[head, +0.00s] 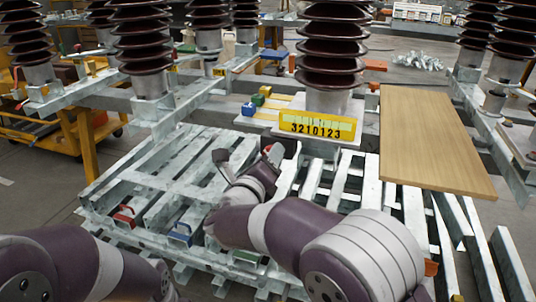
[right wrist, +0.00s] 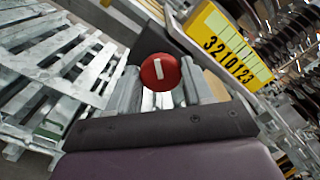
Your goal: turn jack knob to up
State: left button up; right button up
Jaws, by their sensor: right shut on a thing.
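The jack knob (right wrist: 160,72) is a round red knob with a white bar mark. In the right wrist view the bar stands nearly upright in the picture. My right gripper (right wrist: 161,85) has one finger on each side of the knob and is shut on it. In the head view my right gripper (head: 270,157) is at the metal frame below the yellow number plate, and only a bit of red shows there. My left arm shows at the bottom left, but its gripper is out of view.
The yellow plate reading 3210123 (head: 317,126) is close beside my right gripper. Slatted metal frames (head: 160,182) lie around it, with red and blue blocks on them. A brown insulator (head: 331,45) rises behind, and a wooden board (head: 432,140) lies to the right.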

jog(key=n+p, duration=0.6)
jog(key=n, duration=0.2)
jog(key=n+p, duration=0.7)
jog(key=n, duration=0.1)
jog(key=n+p, duration=0.6)
jog(key=n, duration=0.2)
jog(key=shift+s+d+f, duration=0.1)
jog(key=shift+d+f, duration=0.05)
jog(key=shift+f, duration=0.25)
jog(key=shift+f+n+p, duration=0.1)
jog(key=shift+n+p, duration=0.2)
jog(key=o, duration=1)
